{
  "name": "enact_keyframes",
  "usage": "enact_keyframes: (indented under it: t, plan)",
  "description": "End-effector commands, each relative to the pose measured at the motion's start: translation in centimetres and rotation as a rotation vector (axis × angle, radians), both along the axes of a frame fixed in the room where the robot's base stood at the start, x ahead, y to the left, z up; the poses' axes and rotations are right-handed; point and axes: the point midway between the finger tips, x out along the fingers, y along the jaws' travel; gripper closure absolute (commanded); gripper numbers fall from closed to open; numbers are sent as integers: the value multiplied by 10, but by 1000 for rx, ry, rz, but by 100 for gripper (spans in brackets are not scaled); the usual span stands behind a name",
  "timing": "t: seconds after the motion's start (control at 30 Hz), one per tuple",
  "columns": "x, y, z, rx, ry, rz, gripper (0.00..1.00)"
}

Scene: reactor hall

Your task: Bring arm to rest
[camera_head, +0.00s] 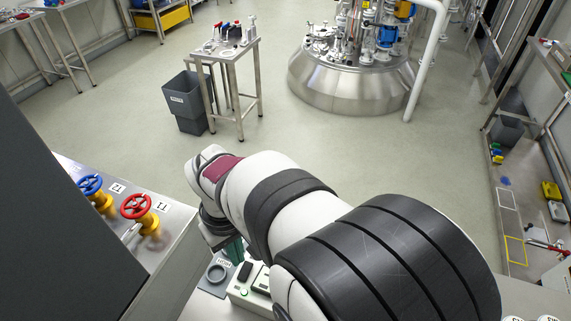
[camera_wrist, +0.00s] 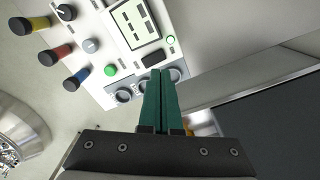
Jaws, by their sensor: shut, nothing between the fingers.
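My arm reaches forward from the bottom right of the head view, its wrist bent down over a light control panel (camera_head: 240,291). My gripper (camera_wrist: 160,73) has two green fingers, which lie together with nothing between them. In the wrist view the fingertips are in front of the panel (camera_wrist: 122,73), near its round sockets and a green button. I cannot tell whether they touch it. In the head view only a bit of green finger (camera_head: 235,249) shows below the wrist; my arm hides the rest of it and part of the panel.
A blue valve wheel (camera_head: 90,184) and a red one (camera_head: 135,205) stand on a cabinet left of my wrist. Further off are a small steel table (camera_head: 231,52), a grey bin (camera_head: 186,101) and a steel vessel (camera_head: 350,83). Open floor lies between.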

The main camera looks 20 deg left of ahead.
Motion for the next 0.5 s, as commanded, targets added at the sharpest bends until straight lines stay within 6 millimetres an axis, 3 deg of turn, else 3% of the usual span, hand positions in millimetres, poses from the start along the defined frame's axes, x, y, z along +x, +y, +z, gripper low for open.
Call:
enact_keyframes:
  t: [0.1,0.17,0.27,0.33,0.4,0.5]
  plan:
    - [0,-1,0,0,0,-4,100]
    - [4,-12,6,3,3,-48,100]
    - [15,-71,32,17,18,-291,100]
    - [10,-134,53,33,40,-564,100]
    - [-12,-193,66,52,65,-858,100]
    - [-55,-244,70,82,102,-1220,100]
